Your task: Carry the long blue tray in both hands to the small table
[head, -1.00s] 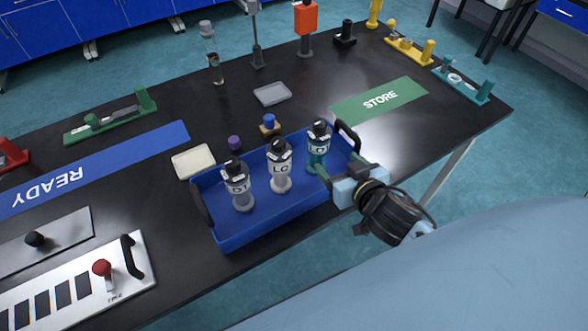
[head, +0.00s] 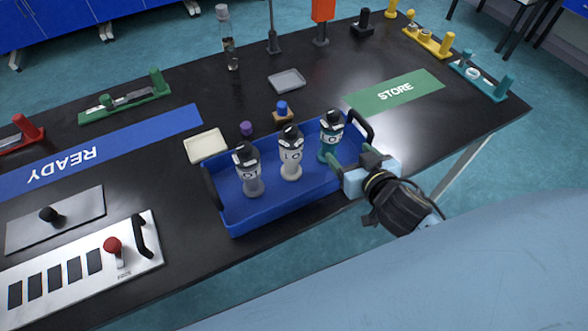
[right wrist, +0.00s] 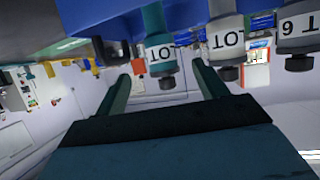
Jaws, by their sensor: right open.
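The long blue tray (head: 300,196) lies near the front edge of the black bench, with a black handle at each end. Three labelled bottles with dark caps stand in it: a grey one (head: 252,183), a white one (head: 291,165) and a teal one (head: 328,148). My right gripper (head: 349,158) is open at the tray's front right, close to the teal bottle and below the right handle (head: 362,126). In the right wrist view its spread fingers (right wrist: 162,72) have nothing clamped between them, and the teal bottle (right wrist: 154,30) shows beyond them. My left gripper is not in view.
A panel with a red-knobbed lever (head: 113,246) is front left.

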